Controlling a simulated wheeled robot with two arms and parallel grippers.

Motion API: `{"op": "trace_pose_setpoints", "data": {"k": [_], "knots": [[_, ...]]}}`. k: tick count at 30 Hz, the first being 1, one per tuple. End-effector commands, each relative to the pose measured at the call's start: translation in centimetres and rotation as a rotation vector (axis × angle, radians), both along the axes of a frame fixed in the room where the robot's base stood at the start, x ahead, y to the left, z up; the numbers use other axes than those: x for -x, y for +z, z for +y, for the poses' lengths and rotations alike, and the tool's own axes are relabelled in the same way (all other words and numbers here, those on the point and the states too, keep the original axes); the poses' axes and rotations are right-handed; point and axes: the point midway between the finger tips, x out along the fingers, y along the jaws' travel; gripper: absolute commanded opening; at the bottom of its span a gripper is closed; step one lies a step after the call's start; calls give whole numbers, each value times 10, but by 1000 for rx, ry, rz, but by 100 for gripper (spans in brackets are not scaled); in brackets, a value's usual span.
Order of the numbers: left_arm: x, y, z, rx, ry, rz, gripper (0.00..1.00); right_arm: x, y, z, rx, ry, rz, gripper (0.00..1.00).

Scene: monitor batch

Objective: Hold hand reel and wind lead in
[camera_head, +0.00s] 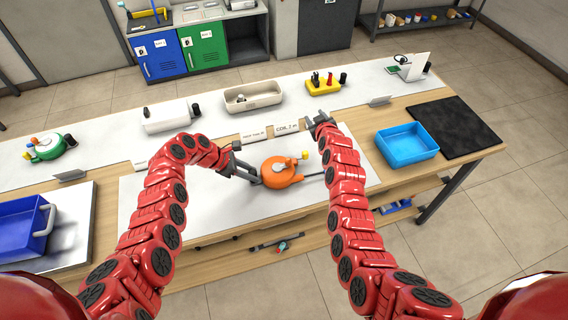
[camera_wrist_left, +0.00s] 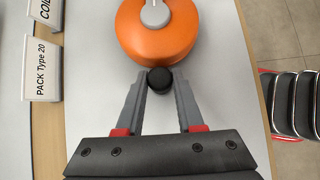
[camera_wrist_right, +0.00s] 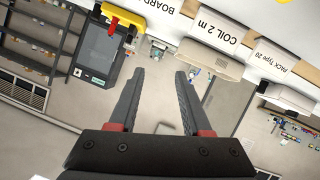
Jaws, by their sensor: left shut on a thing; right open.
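The orange hand reel (camera_head: 280,172) lies on the white mat in the middle of the bench. My left gripper (camera_head: 257,177) is shut on the reel's black handle (camera_wrist_left: 160,80). The left wrist view also shows the orange drum (camera_wrist_left: 140,40) with a grey crank arm (camera_wrist_left: 155,14) on top. My right gripper (camera_head: 318,122) is open and empty, above and behind the reel; its spread fingers show in the right wrist view (camera_wrist_right: 157,85).
A blue tray (camera_head: 407,145) and a black mat (camera_head: 455,125) are at the right. A beige bin (camera_head: 252,96), a yellow holder (camera_head: 322,84) and label signs (camera_head: 286,127) stand behind the reel. A green reel (camera_head: 48,147) and a dark blue crate (camera_head: 24,230) are at the left.

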Motion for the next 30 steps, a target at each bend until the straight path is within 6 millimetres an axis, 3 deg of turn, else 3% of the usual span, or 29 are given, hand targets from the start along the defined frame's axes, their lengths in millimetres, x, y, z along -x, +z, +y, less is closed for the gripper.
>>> {"op": "trace_pose_setpoints", "data": {"k": [5,10,15,19,25,30], "knots": [[0,0,0,0,0,0,0,12,-8,42,111,236,269,48],[0,0,0,0,0,0,0,53,-6,66,240,484,511,48],[0,0,0,0,0,0,0,97,3,69,346,678,696,48],[0,0,0,0,0,0,0,120,10,66,393,764,783,48],[0,0,0,-1,-1,1,0,132,4,66,412,805,825,48],[0,0,0,-1,-1,1,0,130,-17,73,411,806,826,48]]}}
